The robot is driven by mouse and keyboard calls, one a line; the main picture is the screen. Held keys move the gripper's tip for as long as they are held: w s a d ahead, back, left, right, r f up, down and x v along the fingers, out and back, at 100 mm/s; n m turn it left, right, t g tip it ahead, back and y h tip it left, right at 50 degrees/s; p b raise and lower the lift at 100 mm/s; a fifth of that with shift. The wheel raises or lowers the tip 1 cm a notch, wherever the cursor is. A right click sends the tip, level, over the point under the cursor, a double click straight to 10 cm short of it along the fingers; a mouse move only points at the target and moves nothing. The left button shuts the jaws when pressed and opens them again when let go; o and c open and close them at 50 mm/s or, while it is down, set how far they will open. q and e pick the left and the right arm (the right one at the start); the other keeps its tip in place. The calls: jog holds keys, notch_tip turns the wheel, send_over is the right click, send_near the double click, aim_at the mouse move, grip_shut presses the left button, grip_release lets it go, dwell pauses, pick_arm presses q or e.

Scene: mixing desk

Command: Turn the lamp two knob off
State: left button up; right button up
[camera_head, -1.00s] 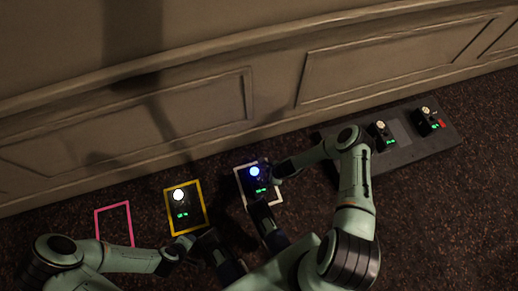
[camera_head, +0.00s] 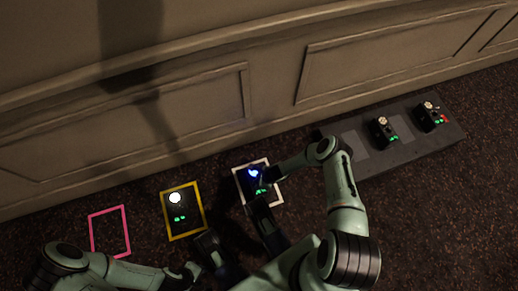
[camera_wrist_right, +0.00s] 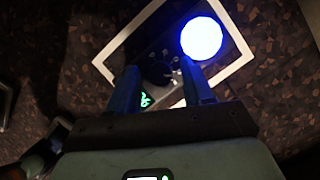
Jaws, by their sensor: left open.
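A dark lamp unit with a glowing blue lamp (camera_head: 254,173) and green marks stands inside a white square frame (camera_head: 279,195). In the right wrist view the blue lamp (camera_wrist_right: 202,38) glows beside a small dark knob (camera_wrist_right: 157,73). My right gripper (camera_wrist_right: 160,76) has its fingers apart, one on each side of the knob; I cannot tell whether they touch it. In the head view my right gripper (camera_head: 268,178) is at this unit and partly covers it. My left gripper (camera_head: 190,269) is open and empty, low in the picture, below the yellow frame.
A unit with a lit white lamp (camera_head: 175,198) stands in a yellow frame (camera_head: 203,215). A pink frame (camera_head: 127,232) at the left is empty. A grey board (camera_head: 400,155) at the right bears two more units (camera_head: 383,130). A panelled wall (camera_head: 200,110) runs behind.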

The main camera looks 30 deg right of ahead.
grip_shut()
jog(key=shift+n, duration=0.3)
jog(key=n+g, duration=0.1)
jog(key=n, duration=0.2)
jog(key=shift+w+y, duration=0.15)
jog(key=shift+y, duration=0.15)
jog(key=n+g, duration=0.1)
jog(key=n, duration=0.2)
jog(key=n+g, duration=0.1)
jog(key=n, duration=0.2)
jog(key=shift+w+n+g, duration=0.15)
jog(key=shift+n+g, duration=0.25)
jog(key=n+g, duration=0.1)
jog(key=n, duration=0.2)
jog(key=shift+n, duration=0.3)
jog(key=n+g, duration=0.1)
jog(key=n, duration=0.2)
jog(key=shift+w+n+h, duration=0.15)
jog(key=shift+n+h, duration=0.15)
jog(key=shift+h, duration=0.1)
jog(key=n+g+h, duration=0.1)
jog(key=n, duration=0.2)
jog(key=n+h, duration=0.1)
jog(key=n, duration=0.2)
jog(key=shift+a+g, duration=0.15)
jog(key=shift+g, duration=0.25)
jog(key=shift+n, duration=0.4)
